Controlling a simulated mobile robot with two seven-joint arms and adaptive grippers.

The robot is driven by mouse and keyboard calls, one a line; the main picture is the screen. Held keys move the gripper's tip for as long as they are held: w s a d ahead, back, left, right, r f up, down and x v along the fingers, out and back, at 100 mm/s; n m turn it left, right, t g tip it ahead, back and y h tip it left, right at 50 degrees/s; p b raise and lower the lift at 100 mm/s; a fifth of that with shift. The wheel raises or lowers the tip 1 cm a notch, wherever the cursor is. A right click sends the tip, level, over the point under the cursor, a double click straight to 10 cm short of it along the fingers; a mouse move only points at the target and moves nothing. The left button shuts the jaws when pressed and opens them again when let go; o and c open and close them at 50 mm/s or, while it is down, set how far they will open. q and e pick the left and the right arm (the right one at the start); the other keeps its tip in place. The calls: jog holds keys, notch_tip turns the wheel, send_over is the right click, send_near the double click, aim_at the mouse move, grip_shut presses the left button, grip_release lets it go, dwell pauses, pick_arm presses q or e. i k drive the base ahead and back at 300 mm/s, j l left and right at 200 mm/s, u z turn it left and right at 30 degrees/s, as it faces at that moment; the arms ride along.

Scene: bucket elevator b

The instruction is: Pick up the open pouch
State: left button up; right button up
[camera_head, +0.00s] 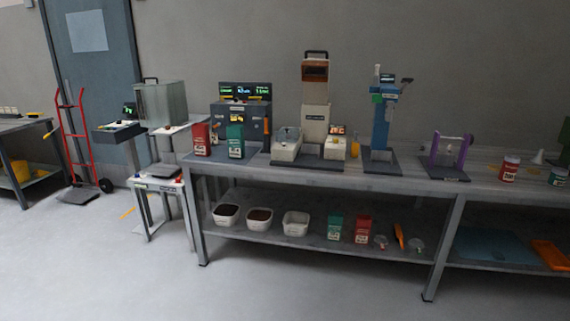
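A red pouch (201,140) and a dark green pouch (235,142) stand upright on the left part of the long bench top (400,182), in front of a dark machine with lit screens (243,105). A second green pouch (335,228) and a second red pouch (362,229) stand on the shelf below. All are small in the picture, and I cannot tell which one is open. Neither of my grippers shows in the view.
White tubs (296,223), two with dark contents, and an orange scoop (399,236) sit on the lower shelf (270,238). A beige machine (315,95) and a blue machine (381,115) stand on the bench. A small cart (158,186) stands left. The floor in front (290,285) is clear.

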aim_at(236, 141)
jog(key=i, duration=1.5)
